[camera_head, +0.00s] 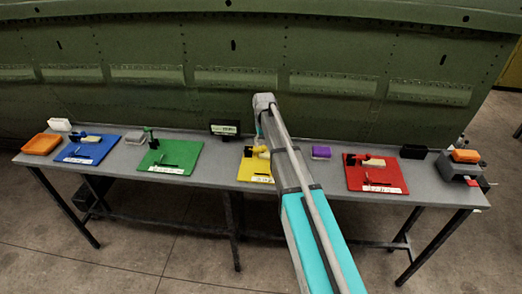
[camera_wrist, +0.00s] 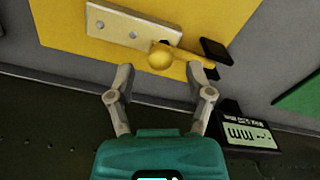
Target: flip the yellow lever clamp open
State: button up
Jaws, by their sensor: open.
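The yellow board (camera_head: 255,172) lies on the grey bench near the middle and is partly hidden behind my arm in the head view. The yellow lever clamp (camera_head: 258,150) sits at its back edge. I cannot tell whether either finger touches the clamp.
Blue (camera_head: 88,149), green (camera_head: 170,157) and red (camera_head: 376,174) boards share the bench (camera_head: 215,165). A dark label stand (camera_wrist: 245,128) is right of my gripper. A purple block (camera_head: 321,152) lies right of my arm. The green fuselage wall (camera_head: 150,45) rises behind.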

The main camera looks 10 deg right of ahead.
jog(key=shift+f+b, duration=0.6)
jog(key=shift+f, duration=0.25)
